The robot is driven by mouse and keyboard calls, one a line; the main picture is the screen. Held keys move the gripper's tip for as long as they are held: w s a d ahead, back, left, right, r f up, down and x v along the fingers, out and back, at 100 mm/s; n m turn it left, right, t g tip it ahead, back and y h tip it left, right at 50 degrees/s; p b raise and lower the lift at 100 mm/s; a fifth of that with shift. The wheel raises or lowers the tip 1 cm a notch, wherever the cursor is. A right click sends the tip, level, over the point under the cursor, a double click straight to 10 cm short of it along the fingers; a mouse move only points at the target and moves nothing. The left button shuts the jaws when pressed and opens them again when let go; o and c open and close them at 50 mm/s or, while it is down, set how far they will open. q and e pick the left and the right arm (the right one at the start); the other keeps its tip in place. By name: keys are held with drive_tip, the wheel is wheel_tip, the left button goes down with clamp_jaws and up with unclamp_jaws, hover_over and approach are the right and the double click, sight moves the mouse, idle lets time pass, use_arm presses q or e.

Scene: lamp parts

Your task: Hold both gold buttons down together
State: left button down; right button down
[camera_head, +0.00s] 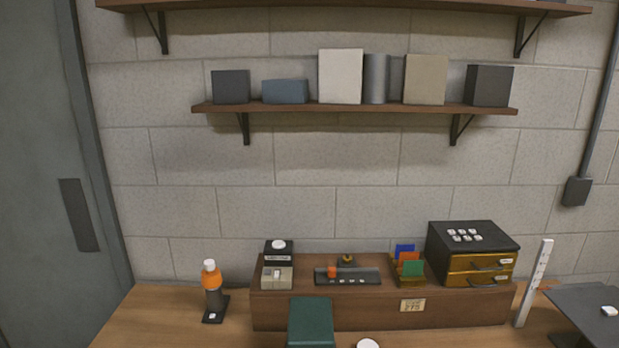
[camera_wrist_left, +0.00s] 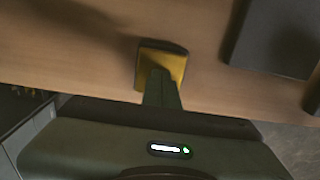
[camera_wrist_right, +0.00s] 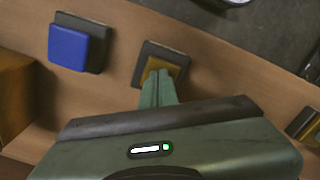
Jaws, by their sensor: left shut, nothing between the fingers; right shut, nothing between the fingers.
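In the left wrist view a gold button (camera_wrist_left: 147,58) sits in a dark square frame on the wooden table. My left gripper (camera_wrist_left: 160,72) is shut and empty, its fingertips over the middle of that button. In the right wrist view another gold button (camera_wrist_right: 178,69) sits in a dark square base. My right gripper (camera_wrist_right: 158,74) is shut and empty, its fingertips over that button. The fingers hide part of each button. I cannot tell whether either button is pressed down. Neither gold button can be made out in the head view.
A blue button (camera_wrist_right: 70,47) on a dark base lies left of the gold one in the right wrist view. A dark flat object (camera_wrist_left: 275,35) lies right of the left gripper. In the head view, a wooden riser (camera_head: 340,316) holds a drawer box (camera_head: 481,267).

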use_arm(q)
drive_tip(key=shift+s+a+f, duration=0.1)
drive_tip(key=shift+s+f, duration=0.2)
use_arm(e)
drive_tip(key=shift+s+f, duration=0.25)
use_arm(q)
drive_tip(key=shift+w, duration=0.1)
use_arm(e)
drive_tip(key=shift+w+r, duration=0.2)
drive_tip(key=shift+r, duration=3.45)
